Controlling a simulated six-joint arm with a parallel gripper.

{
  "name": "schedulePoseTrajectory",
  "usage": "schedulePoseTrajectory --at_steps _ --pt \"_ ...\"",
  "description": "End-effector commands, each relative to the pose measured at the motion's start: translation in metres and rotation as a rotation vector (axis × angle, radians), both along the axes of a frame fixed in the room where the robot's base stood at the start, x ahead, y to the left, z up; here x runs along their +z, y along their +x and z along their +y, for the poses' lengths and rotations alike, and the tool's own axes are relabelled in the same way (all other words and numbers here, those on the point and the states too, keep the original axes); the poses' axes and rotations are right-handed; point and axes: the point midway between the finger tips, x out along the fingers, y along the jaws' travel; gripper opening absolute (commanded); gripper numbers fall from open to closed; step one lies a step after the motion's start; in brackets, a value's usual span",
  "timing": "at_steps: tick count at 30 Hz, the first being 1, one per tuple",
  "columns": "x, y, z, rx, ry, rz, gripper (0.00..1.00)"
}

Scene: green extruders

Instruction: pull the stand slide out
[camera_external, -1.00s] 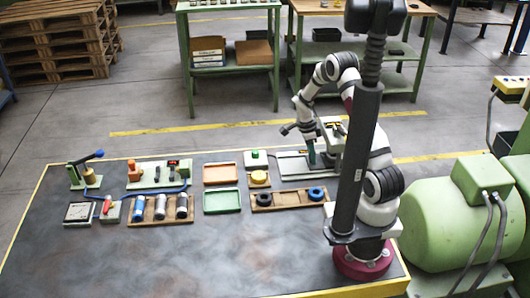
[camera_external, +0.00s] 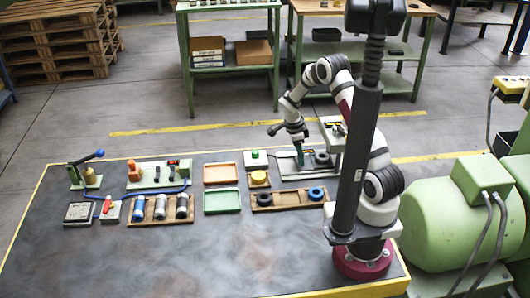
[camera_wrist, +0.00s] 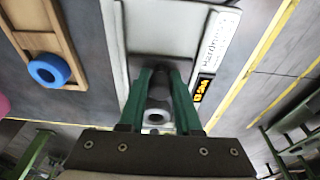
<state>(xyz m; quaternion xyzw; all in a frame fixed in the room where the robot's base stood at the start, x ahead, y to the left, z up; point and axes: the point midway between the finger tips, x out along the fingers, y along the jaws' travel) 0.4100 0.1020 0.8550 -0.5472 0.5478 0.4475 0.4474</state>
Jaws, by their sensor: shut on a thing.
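The stand (camera_external: 290,176) is a pale metal frame at the back right of the bench, with a low rail part and a taller upright block. My gripper (camera_external: 300,160) points down over the rail part, left of the upright block. In the wrist view, its two green fingers (camera_wrist: 160,75) are shut on a grey part of the stand slide (camera_wrist: 158,92). A round, light end with a hole shows between the fingers. The stand's pale plate (camera_wrist: 118,45) also shows there. The fingers hide part of the slide.
A dark round piece (camera_external: 322,158) sits on the stand right of my gripper. A wooden tray (camera_external: 289,204) with a black and a blue ring (camera_external: 316,193) lies in front. The front bench is clear.

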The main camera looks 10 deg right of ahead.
Motion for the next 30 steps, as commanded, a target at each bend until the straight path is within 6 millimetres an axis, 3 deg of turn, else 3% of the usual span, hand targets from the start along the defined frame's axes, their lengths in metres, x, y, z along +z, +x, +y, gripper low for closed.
schedulePoseTrajectory --at_steps 28,29,30 --pt "0.001 0.001 0.058 0.003 0.001 -0.003 0.01" --pt "0.001 0.001 0.057 0.002 0.001 -0.003 0.36" --pt "0.001 0.001 0.057 0.001 0.001 -0.002 0.43"
